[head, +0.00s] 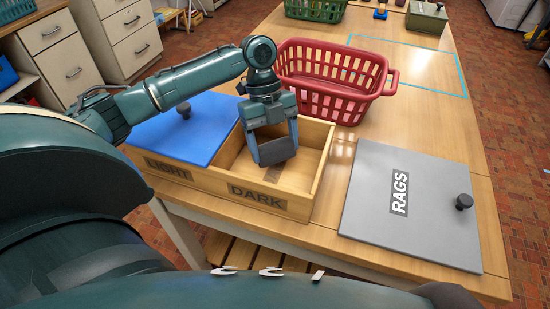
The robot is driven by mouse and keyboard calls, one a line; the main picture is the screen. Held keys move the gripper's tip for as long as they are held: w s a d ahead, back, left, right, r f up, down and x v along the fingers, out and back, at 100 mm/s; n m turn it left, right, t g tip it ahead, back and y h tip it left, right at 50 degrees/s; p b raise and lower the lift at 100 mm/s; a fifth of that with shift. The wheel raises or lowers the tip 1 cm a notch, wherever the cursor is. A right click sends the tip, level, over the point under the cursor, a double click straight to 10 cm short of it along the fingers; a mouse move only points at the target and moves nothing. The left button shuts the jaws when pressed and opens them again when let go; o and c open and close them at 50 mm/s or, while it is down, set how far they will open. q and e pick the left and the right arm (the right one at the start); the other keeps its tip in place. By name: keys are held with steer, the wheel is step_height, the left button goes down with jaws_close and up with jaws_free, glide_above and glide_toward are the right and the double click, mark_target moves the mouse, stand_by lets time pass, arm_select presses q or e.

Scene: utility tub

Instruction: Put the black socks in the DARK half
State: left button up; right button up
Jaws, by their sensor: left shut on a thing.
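A wooden tub has two halves. The LIGHT half is covered by a blue lid (160,131) with a dark knob. The DARK half (300,190) is open, with its label on the front wall, and its visible floor looks bare apart from a small brownish patch. My left gripper (275,155) points down over the open DARK half. It is shut on a dark grey-black bundle (279,151), which looks like the black socks, mostly hidden by the fingers. I cannot tell whether the bundle touches the floor. My right gripper is not in view.
A red basket (330,101) stands just behind the tub and looks empty. A grey lid labelled RAGS (372,185) lies at the right, with a knob. A green basket (316,8) and a green box (426,18) are at the far end. A blue-outlined area (415,68) is clear.

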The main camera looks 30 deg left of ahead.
mark_target(274, 158)
arm_select(q)
step_height(274, 158, down, 5)
steer(key=shift+r, duration=0.1)
steer(key=o, duration=1)
steer(key=b+v, duration=0.1)
steer(key=v, duration=1.1)
steer(key=shift+w, duration=0.15)
